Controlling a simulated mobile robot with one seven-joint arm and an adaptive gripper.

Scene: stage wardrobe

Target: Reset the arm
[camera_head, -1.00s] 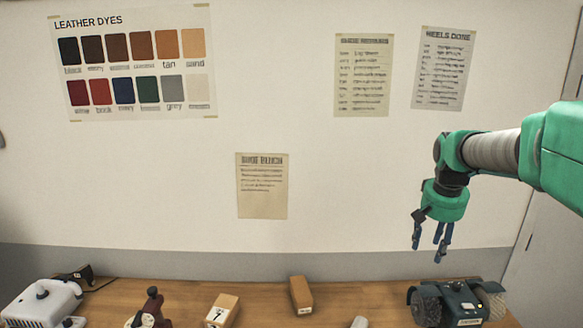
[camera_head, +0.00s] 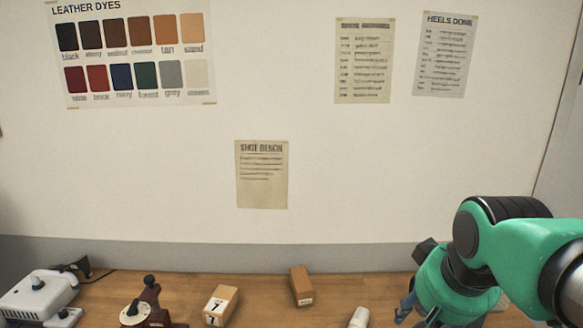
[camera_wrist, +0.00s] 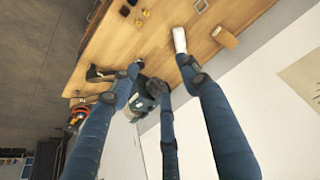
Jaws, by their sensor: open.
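My gripper (camera_head: 408,306) is at the lower right of the head view, its blue fingers partly hidden by my green wrist and cut off by the frame's lower edge. In the wrist view the three fingers of my gripper (camera_wrist: 160,74) are spread apart with nothing between them. The workbench (camera_wrist: 150,45) lies beyond the fingertips. A dark grinding machine (camera_wrist: 147,100) shows behind the fingers; in the head view my arm covers it.
On the bench (camera_head: 265,300) are a white machine (camera_head: 40,298), a dark red tool (camera_head: 150,305), two cardboard boxes (camera_head: 221,305) (camera_head: 301,286) and a white bottle (camera_head: 359,318). Dark shoes (camera_wrist: 105,75) lie near the bench edge. A wall (camera_head: 120,180) with posters stands behind.

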